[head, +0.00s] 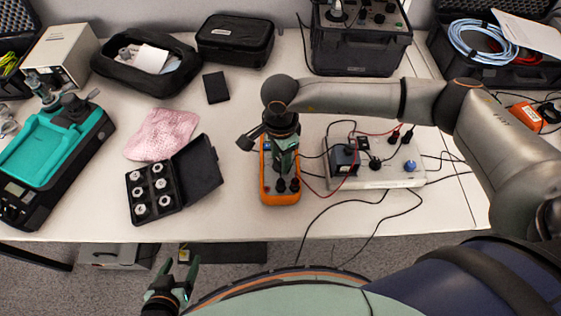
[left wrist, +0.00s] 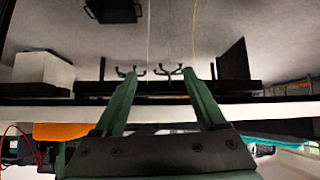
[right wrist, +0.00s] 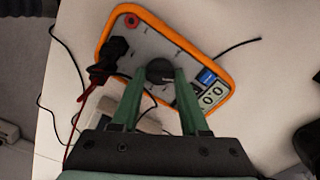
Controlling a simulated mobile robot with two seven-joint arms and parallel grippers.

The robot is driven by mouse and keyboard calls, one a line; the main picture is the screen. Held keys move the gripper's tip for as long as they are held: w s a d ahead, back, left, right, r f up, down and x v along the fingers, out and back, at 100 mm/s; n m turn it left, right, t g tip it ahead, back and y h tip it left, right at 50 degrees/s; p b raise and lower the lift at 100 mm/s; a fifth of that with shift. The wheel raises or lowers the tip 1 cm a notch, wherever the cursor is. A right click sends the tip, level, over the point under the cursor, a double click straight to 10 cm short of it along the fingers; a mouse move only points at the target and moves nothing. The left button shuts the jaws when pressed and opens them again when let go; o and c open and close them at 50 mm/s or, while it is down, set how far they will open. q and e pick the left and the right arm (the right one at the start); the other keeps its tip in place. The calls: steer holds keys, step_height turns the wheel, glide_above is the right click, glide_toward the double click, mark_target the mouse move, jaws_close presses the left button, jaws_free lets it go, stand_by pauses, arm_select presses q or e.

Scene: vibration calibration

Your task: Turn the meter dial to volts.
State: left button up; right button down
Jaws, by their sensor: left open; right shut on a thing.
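The orange-edged multimeter (head: 281,196) lies on the table in the middle of the head view, partly hidden by my right gripper (head: 287,158). In the right wrist view the meter's grey face (right wrist: 148,46) shows a round black dial (right wrist: 160,71), a small display and plugged-in leads. My right gripper (right wrist: 162,95) is shut on the dial, with a fingertip on each side of it. The dial's pointer and markings are too small to read. My left gripper (head: 181,282) is open and empty, low in front of the table edge; its fingers also show in the left wrist view (left wrist: 160,85).
A white control box (head: 375,163) with a blue knob and cables stands right of the meter. Bare table lies between case and meter.

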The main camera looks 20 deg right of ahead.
steer(key=shift+f+n+b, duration=0.1)
steer(key=shift+n+b, duration=0.55)
steer(key=shift+n, duration=0.45)
arm_select(q)
steer(key=shift+w+d+f, duration=0.3)
steer(key=shift+d+f, duration=0.3)
arm_select(e)
steer(key=c, duration=0.9)
jaws_free()
arm_select(q)
steer(key=shift+a+f, duration=0.15)
steer(key=shift+a, duration=0.05)
arm_select(e)
steer(key=o, duration=0.5)
